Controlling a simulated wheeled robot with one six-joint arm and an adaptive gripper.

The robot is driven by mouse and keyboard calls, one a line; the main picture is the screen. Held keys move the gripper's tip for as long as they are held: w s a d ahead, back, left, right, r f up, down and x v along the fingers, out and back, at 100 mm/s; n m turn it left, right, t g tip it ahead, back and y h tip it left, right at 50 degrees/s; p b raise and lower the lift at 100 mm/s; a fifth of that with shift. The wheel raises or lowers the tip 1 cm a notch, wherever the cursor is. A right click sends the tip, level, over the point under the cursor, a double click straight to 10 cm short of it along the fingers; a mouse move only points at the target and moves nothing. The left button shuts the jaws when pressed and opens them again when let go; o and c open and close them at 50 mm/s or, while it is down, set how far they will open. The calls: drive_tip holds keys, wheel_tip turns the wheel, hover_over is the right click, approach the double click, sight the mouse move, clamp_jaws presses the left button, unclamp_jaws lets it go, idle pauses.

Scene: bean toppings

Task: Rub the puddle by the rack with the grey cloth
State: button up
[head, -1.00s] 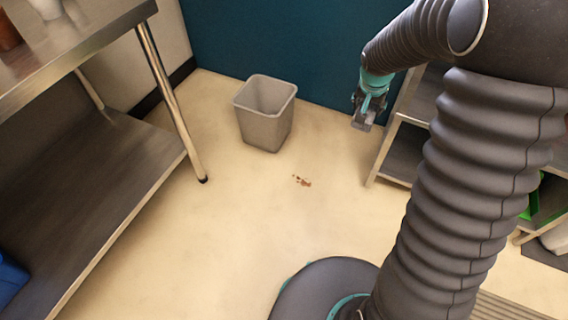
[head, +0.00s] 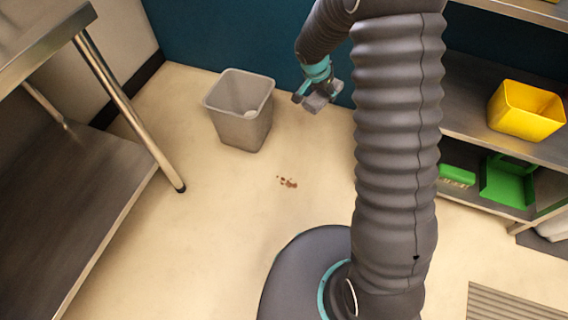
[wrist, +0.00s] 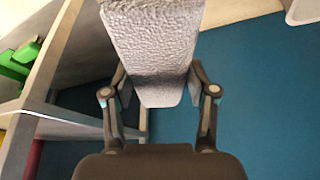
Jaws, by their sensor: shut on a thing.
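My gripper (head: 317,94) is shut on the grey cloth (head: 319,103), high above the floor and to the right of the grey bin. In the wrist view the fuzzy light-grey cloth (wrist: 152,40) stands out from between the fingers (wrist: 160,92). A small patch of reddish-brown spots (head: 287,182) lies on the cream floor, below and left of the cloth in the head view and apart from it. The metal rack (head: 465,125) stands at the right, partly hidden behind my arm. I cannot make out any other puddle.
A grey bin (head: 240,128) stands on the floor by the blue wall. A steel table (head: 85,190) fills the left. The rack holds a yellow tub (head: 525,108), a green dustpan (head: 507,180) and a green brush (head: 457,175). The floor around the spots is clear.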

drive_tip(key=a+f+m+g+h+b, duration=0.1)
drive_tip(key=a+f+m, duration=0.25)
drive_tip(key=f, duration=0.55)
drive_tip(key=a+f+m+g+b, duration=0.1)
drive_tip(key=a+f+m, duration=0.25)
drive_tip(key=f, duration=0.45)
drive_tip(key=m+g, duration=0.3)
drive_tip(key=m, duration=0.3)
approach(285, 186)
drive_tip(key=w+d+r, duration=0.2)
drive_tip(key=w+d, duration=0.1)
drive_tip(key=shift+f+b, duration=1)
drive_tip(key=shift+f, duration=2.1)
drive_tip(key=shift+d+f+b, duration=0.1)
drive_tip(key=shift+f+b, duration=0.9)
drive_tip(key=shift+b, duration=0.1)
drive_tip(key=shift+s+a+r, duration=0.1)
drive_tip(key=shift+s+a, duration=0.15)
drive_tip(key=shift+s, duration=0.35)
drive_tip(key=shift+s+a, duration=0.2)
drive_tip(key=shift+s, duration=0.4)
drive_tip(key=shift+s+a+r, duration=0.1)
drive_tip(key=shift+s+a, duration=0.15)
drive_tip(key=shift+s, duration=0.35)
drive_tip(key=shift+d+f, duration=0.1)
